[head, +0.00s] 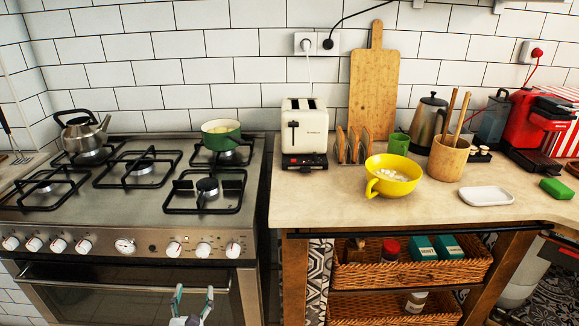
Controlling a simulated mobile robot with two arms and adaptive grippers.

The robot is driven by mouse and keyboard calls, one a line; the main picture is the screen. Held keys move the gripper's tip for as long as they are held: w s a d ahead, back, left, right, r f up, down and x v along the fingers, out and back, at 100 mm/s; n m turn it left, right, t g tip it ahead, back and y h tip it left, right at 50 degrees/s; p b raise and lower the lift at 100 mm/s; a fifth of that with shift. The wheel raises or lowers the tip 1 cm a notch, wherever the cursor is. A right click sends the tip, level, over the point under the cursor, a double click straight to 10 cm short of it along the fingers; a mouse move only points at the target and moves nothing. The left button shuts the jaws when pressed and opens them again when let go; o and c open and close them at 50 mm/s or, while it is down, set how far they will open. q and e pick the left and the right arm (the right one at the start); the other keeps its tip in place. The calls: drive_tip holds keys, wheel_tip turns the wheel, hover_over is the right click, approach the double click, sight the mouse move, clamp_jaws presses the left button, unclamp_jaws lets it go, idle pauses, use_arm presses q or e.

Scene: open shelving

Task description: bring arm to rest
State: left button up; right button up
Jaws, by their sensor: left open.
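My left gripper (192,303) shows at the bottom of the head view, in front of the oven door. Its two greenish-grey fingers point up and stand apart, with nothing between them. The oven handle (120,291) runs behind it; I cannot tell how close the fingers are to it. Most of the left arm is below the picture. My right gripper is out of the picture.
The stove (130,215) bears a kettle (82,133) and a green pot (221,134). The counter (330,205) holds a toaster (304,130), a yellow bowl (392,178), a white dish (486,196) and a red coffee machine (535,125). Wicker baskets (410,272) sit below.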

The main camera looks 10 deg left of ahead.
use_arm(q)
drive_tip(key=s+f+n+g+h+p, duration=0.1)
drive_tip(key=s+f+n+g, duration=0.5)
drive_tip(key=f, duration=0.7)
drive_tip(key=s+f+n+g+h+p, duration=0.1)
drive_tip(key=s+f+n+g, duration=0.2)
drive_tip(key=s+f+n, duration=0.7)
drive_tip(key=s+d+f+n+g+h+p, duration=0.1)
drive_tip(key=s+d+f+n+g, duration=0.2)
drive_tip(key=s+d+f+n, duration=0.2)
drive_tip(key=s+d+f+n+g+h+p, duration=0.1)
drive_tip(key=s+d+f+n+g, duration=0.3)
drive_tip(key=s+f+n, duration=0.6)
drive_tip(key=s+d+f+h, duration=0.1)
drive_tip(key=s+f, duration=0.2)
drive_tip(key=s, duration=0.7)
drive_tip(key=shift+s+d+n+p, duration=0.2)
drive_tip(key=shift+d+n+p, duration=0.05)
drive_tip(key=shift+n+p, duration=0.15)
